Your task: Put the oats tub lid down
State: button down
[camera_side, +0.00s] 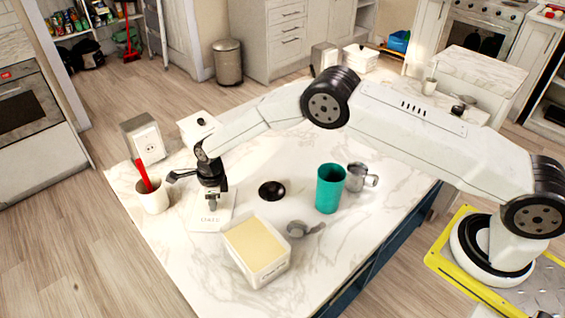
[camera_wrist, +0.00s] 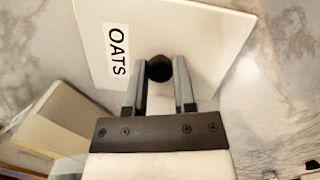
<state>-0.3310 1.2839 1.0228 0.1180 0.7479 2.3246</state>
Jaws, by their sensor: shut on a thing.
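The oats tub lid (camera_wrist: 215,45) is a white square plate with a black knob (camera_wrist: 159,69) and an OATS label. In the side view the lid (camera_side: 207,219) is under my gripper (camera_side: 212,204), low over or on the counter; I cannot tell whether it touches. My gripper (camera_wrist: 160,85) is shut on the knob, with one finger on each side of it. An open white tub (camera_side: 262,272) full of pale oats stands just in front and to the right, its label too small to read.
A teal cup (camera_side: 330,188), metal jug (camera_side: 361,177), grey scoop (camera_side: 298,229) and dark round thing (camera_side: 272,191) stand to the right. A white pot with red utensils (camera_side: 152,195) stands left, near the counter's edge. A socket box (camera_side: 142,137) and white canister (camera_side: 190,127) are behind.

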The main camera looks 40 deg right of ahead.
aim_at(220, 206)
jog(key=shift+c, duration=2.2)
grip_release()
jog(key=shift+r, duration=0.15)
notch_tip(220, 206, up, 12)
jog(key=d, duration=0.1)
jog(key=shift+s+d, duration=0.15)
jog(key=shift+s, duration=0.2)
jog(key=shift+d, duration=0.1)
